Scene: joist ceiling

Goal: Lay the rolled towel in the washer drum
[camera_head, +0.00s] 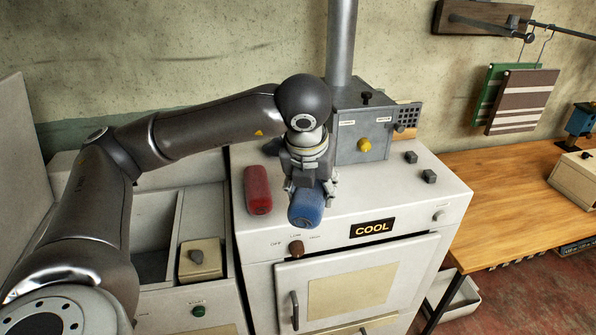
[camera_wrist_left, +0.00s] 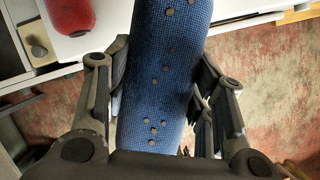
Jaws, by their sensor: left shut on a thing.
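A blue rolled towel (camera_head: 306,208) with small buttons is in my left gripper (camera_head: 312,190), above the front of the white machine's top. The left wrist view shows the blue towel (camera_wrist_left: 160,75) between both fingers of the left gripper (camera_wrist_left: 160,95). A red rolled towel (camera_head: 257,189) lies on the white top just left of the gripper. It also shows in the left wrist view (camera_wrist_left: 68,15). At lower left is an open white unit with a deep grey-walled compartment (camera_head: 152,222); I cannot tell whether it is the washer drum. My right gripper is not in view.
A white machine with a COOL sign (camera_head: 372,228) and a closed front door (camera_head: 350,285) stands under my left gripper. A grey box (camera_head: 362,125) with a pipe rises at its back. A wooden bench (camera_head: 510,195) stands at right. Two striped cloths (camera_head: 522,102) hang on the wall.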

